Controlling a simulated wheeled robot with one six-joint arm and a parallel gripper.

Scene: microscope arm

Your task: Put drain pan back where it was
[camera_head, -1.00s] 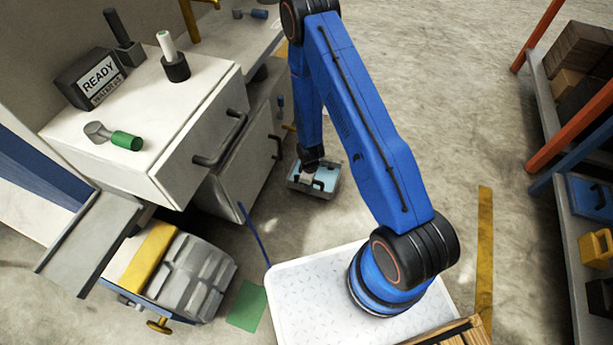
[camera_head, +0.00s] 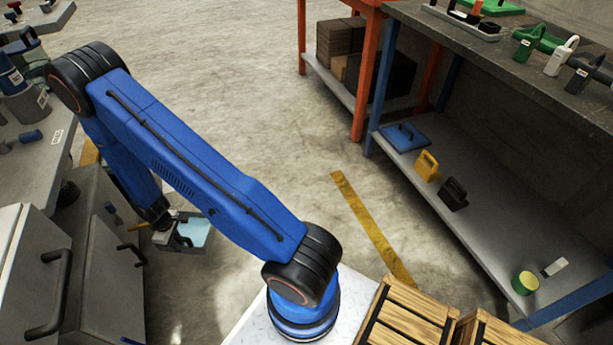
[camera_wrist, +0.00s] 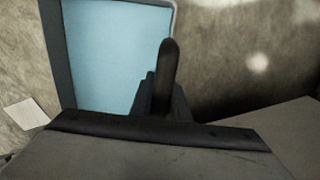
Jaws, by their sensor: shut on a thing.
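The drain pan (camera_head: 205,246) is a small grey tray with a light-blue inside. It hangs at the end of my blue arm, left of the picture middle in the head view, beside the grey cabinets. My gripper (camera_head: 165,222) is shut on the pan at its left side. In the wrist view the pan (camera_wrist: 115,50) fills the upper left, with its light-blue inside and grey rim showing. A dark upright finger of my gripper (camera_wrist: 167,80) stands at the pan's edge. The grip itself is partly hidden. The height of the pan above the floor is hard to tell.
Cabinets with black handles (camera_head: 50,292) stand close on the left. Open floor with a yellow stripe (camera_head: 372,228) lies between.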

